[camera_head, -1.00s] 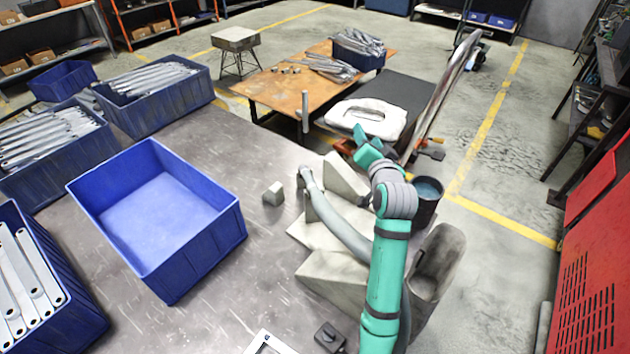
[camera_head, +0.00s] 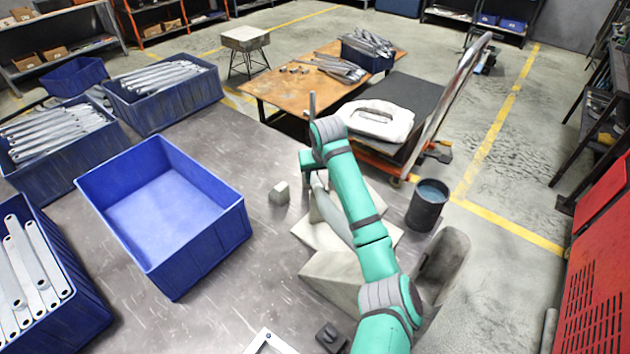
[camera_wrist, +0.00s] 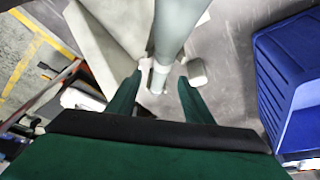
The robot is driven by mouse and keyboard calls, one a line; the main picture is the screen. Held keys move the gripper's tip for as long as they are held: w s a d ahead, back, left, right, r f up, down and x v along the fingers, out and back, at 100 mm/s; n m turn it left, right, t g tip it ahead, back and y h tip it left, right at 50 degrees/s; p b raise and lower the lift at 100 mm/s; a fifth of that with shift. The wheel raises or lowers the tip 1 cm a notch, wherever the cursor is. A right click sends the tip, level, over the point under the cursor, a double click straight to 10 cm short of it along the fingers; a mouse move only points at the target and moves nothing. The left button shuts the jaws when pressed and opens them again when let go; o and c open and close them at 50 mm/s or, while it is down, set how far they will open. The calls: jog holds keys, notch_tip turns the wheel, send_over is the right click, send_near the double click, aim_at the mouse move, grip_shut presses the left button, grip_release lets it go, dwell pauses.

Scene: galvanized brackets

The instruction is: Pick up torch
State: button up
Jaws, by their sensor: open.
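The torch, a pale grey tube with a narrower end, shows in the head view (camera_head: 328,210) on a beige block stand (camera_head: 335,272), partly hidden behind my arm. In the wrist view, the torch (camera_wrist: 178,28) comes down from the top and its narrow end lies between my two green fingers. My gripper (camera_wrist: 160,77) is open, with one finger on each side of that end and a visible gap on the right. Whether a finger touches it is unclear. In the head view my gripper is at the torch's far end, partly hidden by the wrist.
An empty blue bin (camera_head: 205,262) stands left of the stand, with a small grey block (camera_head: 280,193) between them. A dark bucket (camera_head: 427,207) stands to the right. Other blue bins with metal brackets line the left. A small black box (camera_head: 330,337) lies in front.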

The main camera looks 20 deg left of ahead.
aim_at(318, 184)
jog(key=shift+s+x, duration=0.15)
jog(key=shift+x, duration=1.7)
jog(key=shift+s+x, duration=0.1)
jog(key=shift+x, duration=1.75)
jog(key=c, duration=1.1)
